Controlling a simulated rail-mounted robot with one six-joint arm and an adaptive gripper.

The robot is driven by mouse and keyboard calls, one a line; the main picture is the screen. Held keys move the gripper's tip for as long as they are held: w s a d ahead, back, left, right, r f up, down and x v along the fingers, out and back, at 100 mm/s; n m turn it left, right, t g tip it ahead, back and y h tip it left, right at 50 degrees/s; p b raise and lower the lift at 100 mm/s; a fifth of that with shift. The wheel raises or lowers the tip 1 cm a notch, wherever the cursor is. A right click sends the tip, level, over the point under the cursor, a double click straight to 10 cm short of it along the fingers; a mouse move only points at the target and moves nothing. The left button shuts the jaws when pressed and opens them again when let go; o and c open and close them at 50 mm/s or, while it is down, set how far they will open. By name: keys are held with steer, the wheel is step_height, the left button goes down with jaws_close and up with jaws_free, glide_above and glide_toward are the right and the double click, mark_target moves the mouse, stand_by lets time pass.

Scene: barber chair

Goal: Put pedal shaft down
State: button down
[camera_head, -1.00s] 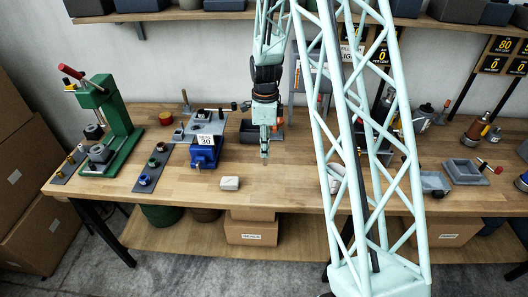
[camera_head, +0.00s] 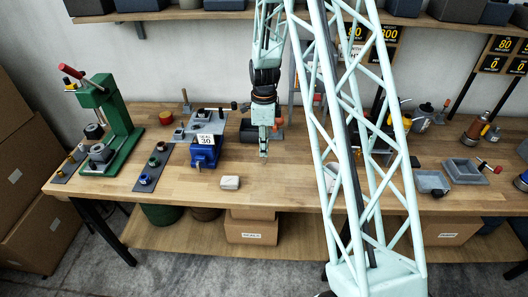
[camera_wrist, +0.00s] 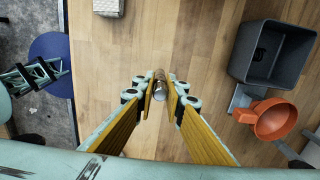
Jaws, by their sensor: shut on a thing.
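The pedal shaft (camera_wrist: 160,88) is a short shiny metal rod, seen nearly end-on in the wrist view. My gripper (camera_wrist: 161,94) is shut on it, with a yellow-lined finger on either side. In the head view my gripper (camera_head: 263,148) points down above the middle of the wooden workbench (camera_head: 285,182). The shaft is too small to make out clearly there. I cannot tell from these views how far its lower end is from the bench top.
A pale block (camera_head: 230,182) lies near the bench's front edge. A blue vise-like fixture (camera_head: 205,152) stands left of my gripper. A green press (camera_head: 106,120) stands farther left. In the wrist view, a dark bin (camera_wrist: 272,52) and an orange funnel-like part (camera_wrist: 272,120) lie to the right.

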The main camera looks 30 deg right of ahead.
steer(key=shift+f, duration=0.75)
steer(key=shift+f, duration=0.1)
steer(key=c, duration=2.7)
jaws_free()
steer(key=shift+r, duration=6.15)
